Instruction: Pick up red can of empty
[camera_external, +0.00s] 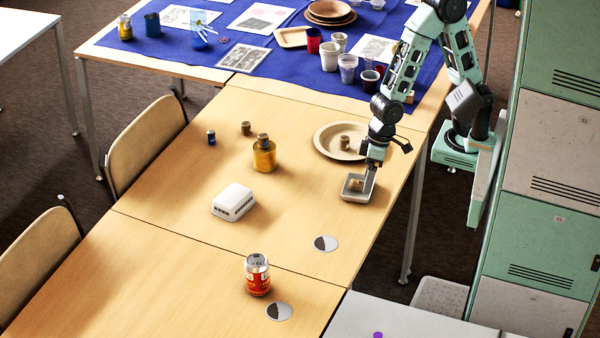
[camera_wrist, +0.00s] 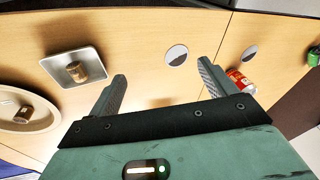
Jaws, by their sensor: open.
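The red can (camera_external: 257,275) stands upright on the near part of the wooden table, with a silver top, beside a round grey-and-white disc (camera_external: 279,311). In the wrist view the red can (camera_wrist: 240,82) shows at the right, partly hidden behind the right finger. My gripper (camera_external: 370,178) is at the right side of the table, by a small grey tray (camera_external: 347,196), well apart from the can. In the wrist view my gripper (camera_wrist: 163,76) has its fingers wide apart with nothing between them.
A white box (camera_external: 233,202) and a gold can (camera_external: 264,157) with a cork-like top stand mid-table. A round plate (camera_external: 322,137) holds a small brown piece. Another disc (camera_external: 326,243) lies between tray and can. Green lockers (camera_external: 562,55) stand at the right.

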